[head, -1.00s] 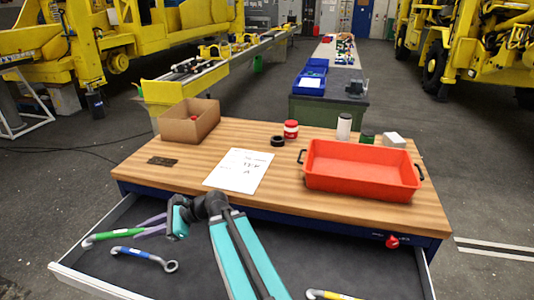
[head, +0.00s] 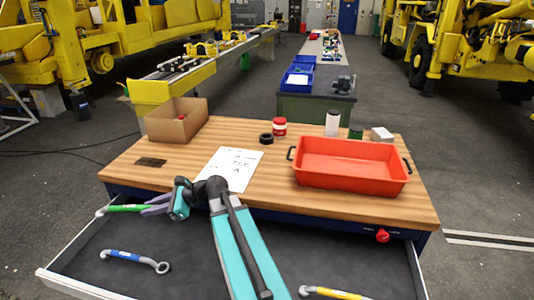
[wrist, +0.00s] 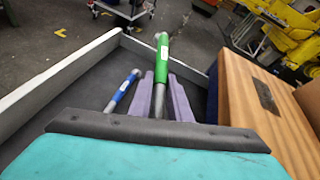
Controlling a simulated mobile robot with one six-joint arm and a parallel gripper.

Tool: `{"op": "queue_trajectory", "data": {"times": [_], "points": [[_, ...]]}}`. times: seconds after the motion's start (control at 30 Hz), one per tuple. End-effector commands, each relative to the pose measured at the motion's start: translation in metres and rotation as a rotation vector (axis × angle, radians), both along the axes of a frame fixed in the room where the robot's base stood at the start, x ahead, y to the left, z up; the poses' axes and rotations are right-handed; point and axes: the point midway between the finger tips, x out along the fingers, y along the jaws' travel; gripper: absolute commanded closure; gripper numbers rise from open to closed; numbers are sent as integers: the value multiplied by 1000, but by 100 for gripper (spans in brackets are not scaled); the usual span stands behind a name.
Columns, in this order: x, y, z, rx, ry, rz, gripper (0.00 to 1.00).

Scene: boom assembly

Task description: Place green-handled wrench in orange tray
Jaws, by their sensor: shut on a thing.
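The green-handled wrench (head: 124,208) is at the left end of the open drawer in the head view, and its green handle also shows in the wrist view (wrist: 163,55). My gripper (head: 152,208) has purple fingers, which are shut on the wrench; in the wrist view the fingers (wrist: 165,98) lie on both sides of its shank. The wrench looks raised above the drawer floor, near the left wall. The orange tray (head: 350,181) is on the right of the wooden tabletop and looks empty. The wrench's far end is hidden by my gripper.
A blue-handled wrench (head: 130,257) and a yellow-handled wrench (head: 330,293) lie in the drawer (head: 85,283). A cardboard box (head: 176,124), a paper sheet (head: 230,168), a black ring (head: 266,139), a red-and-white jar (head: 280,127) and a white bottle (head: 332,123) stand or lie on the tabletop.

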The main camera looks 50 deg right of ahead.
Motion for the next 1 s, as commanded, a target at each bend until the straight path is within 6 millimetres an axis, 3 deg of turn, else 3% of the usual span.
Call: {"op": "queue_trajectory", "data": {"times": [0.03, 0.2, 0.5, 0.77, 1.0], "points": [[12, -22, 4, 1, -2, -42, 100], [37, -88, 15, 1, -3, -183, 100], [62, -209, 36, 0, -1, -435, 100], [64, -315, 58, 0, 1, -654, 100], [51, -412, 79, 0, -1, -853, 100]]}}
